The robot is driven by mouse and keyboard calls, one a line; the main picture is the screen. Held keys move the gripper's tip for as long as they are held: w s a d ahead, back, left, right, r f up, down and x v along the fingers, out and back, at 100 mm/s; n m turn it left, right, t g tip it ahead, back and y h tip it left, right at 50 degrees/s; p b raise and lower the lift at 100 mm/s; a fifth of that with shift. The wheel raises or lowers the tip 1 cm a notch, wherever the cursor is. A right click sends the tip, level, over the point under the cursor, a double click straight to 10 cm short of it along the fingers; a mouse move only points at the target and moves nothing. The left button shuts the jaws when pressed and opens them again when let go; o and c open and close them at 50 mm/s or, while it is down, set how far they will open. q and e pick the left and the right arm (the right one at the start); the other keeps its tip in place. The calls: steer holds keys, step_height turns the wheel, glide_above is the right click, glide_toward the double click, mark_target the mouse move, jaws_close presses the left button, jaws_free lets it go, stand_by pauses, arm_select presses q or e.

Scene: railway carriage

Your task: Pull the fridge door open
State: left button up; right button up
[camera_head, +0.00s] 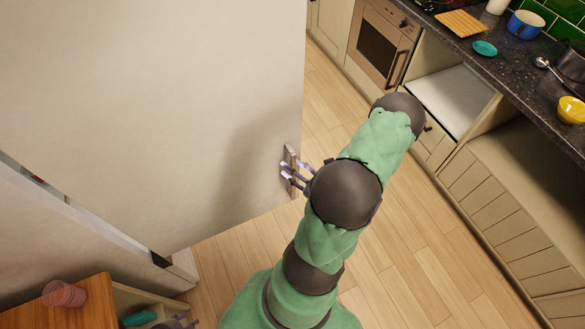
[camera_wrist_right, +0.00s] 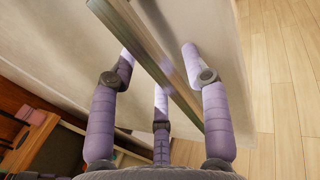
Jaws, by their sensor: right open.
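The fridge door (camera_head: 160,100) is a large, plain cream panel filling the upper left of the head view. Its upright metal handle (camera_head: 291,154) is near its right edge. My right gripper (camera_head: 289,172) is at this handle. In the right wrist view, the bar-shaped handle (camera_wrist_right: 150,55) slants between the spread purple fingers of my right gripper (camera_wrist_right: 160,60), which is open. Whether a finger touches the bar is unclear. A small dark and purple piece at the bottom edge looks like part of my left gripper (camera_head: 178,322); its fingers are mostly out of frame.
A kitchen counter (camera_head: 505,65) with pots and bowls runs along the right, above an oven (camera_head: 380,45) and cabinets. A wooden table (camera_head: 75,308) with a pink cup (camera_head: 64,294) stands at lower left. The wooden floor (camera_head: 405,235) between is clear.

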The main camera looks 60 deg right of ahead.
steer(key=s+a, duration=0.2)
steer(key=s, duration=0.9)
steer(key=shift+s+a, duration=0.15)
steer(key=shift+s, duration=0.25)
stand_by(0.4)
